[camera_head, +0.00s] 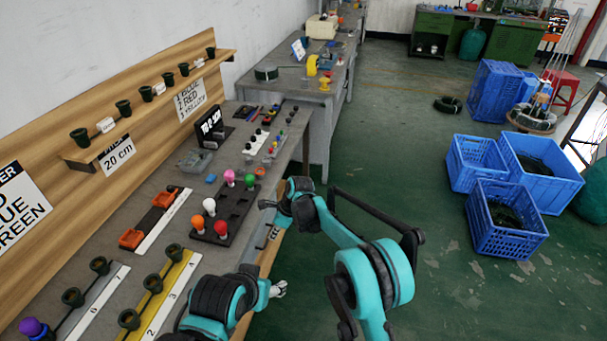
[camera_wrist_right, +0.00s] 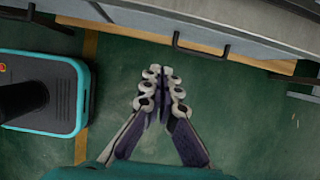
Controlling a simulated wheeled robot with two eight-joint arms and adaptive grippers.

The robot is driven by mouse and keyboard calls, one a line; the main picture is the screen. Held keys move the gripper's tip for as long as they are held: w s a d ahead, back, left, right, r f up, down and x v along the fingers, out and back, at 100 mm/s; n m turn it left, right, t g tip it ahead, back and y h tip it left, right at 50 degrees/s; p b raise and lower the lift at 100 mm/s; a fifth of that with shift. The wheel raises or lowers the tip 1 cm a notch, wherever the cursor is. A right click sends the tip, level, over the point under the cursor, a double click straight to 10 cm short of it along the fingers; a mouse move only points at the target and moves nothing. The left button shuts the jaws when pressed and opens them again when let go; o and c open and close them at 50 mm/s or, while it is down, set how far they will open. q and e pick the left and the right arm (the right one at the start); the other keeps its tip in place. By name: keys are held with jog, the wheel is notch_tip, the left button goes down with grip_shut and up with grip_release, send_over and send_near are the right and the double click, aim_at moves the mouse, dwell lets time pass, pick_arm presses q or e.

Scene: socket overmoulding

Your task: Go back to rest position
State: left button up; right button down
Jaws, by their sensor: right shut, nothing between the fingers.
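The gripper is apart from the workbench, whose front edge and dark handles run along the top of that view. My teal and black arm links fill the lower middle of the head view.
The workbench (camera_head: 180,262) on the left holds a black tray (camera_head: 241,208) with coloured bulbs, a yellow strip (camera_head: 185,278) with dark cups, and orange parts. A wooden shelf (camera_head: 140,117) stands behind. Blue crates (camera_head: 507,240) sit on the right. The floor between is open.

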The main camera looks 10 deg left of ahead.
jog(key=s+d+r+n+t+h, duration=0.1)
jog(key=s+d+r+n+t, duration=0.2)
jog(key=d+r, duration=0.8)
jog(key=s+d+r+n, duration=0.3)
jog(key=d+r+n, duration=0.2)
jog(key=d+r, duration=0.5)
jog(key=s+d+f+n+t+h, duration=0.1)
jog(key=s+d+n, duration=0.4)
jog(key=s+d, duration=0.5)
jog(key=s+d+f+n+t+h, duration=0.2)
jog(key=s+d+n, duration=0.3)
jog(key=s+d, duration=0.6)
jog(key=shift+s+d+t, duration=0.2)
jog(key=shift+d+t, duration=0.1)
jog(key=shift+t, duration=0.2)
